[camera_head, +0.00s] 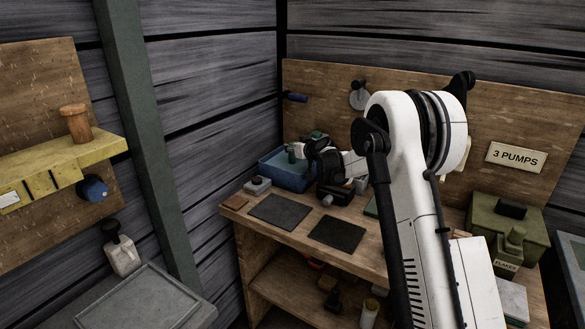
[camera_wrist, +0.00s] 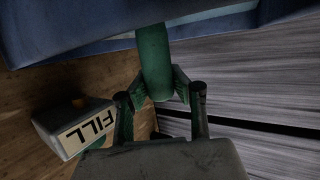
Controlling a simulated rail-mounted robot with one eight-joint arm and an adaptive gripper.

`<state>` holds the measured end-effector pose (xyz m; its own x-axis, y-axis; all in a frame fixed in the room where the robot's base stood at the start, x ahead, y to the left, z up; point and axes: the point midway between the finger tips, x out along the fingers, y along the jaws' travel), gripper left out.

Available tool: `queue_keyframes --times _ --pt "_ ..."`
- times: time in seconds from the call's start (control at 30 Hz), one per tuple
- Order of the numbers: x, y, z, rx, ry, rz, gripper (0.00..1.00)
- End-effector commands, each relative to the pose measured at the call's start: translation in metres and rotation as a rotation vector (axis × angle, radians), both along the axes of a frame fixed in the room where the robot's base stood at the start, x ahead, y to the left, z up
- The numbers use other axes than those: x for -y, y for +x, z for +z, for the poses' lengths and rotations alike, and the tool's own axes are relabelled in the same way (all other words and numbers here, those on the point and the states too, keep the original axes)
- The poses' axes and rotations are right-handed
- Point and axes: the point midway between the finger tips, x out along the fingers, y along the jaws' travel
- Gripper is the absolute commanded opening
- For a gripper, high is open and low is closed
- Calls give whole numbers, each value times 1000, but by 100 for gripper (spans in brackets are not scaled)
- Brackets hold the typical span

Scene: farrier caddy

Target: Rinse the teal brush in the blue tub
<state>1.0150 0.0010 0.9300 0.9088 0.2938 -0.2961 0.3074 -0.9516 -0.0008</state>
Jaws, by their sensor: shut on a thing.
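The blue tub (camera_head: 279,176) stands at the back left of the workbench, and its blue side (camera_wrist: 70,32) crosses the top of the wrist view. My gripper (camera_wrist: 160,82) is shut on the green-teal handle of the teal brush (camera_wrist: 153,55). In the head view my gripper (camera_head: 297,150) is over the tub, with the brush handle (camera_head: 291,155) showing small at its end. The brush's bristle end is hidden, so I cannot tell whether it touches anything inside the tub.
A grey box (camera_head: 257,186) sits left of the tub; the wrist view shows a box marked FILL (camera_wrist: 78,130). Two dark mats (camera_head: 338,233) lie at the bench front. A green case (camera_head: 510,225) stands at the right. Board walls close in behind the tub.

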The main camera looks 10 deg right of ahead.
Motion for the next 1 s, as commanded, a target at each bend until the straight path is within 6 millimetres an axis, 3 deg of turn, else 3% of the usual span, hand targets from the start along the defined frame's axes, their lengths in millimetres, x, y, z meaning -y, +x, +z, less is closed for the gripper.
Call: queue_keyframes --times 1.0 --pt "0 0 71 0 0 0 0"
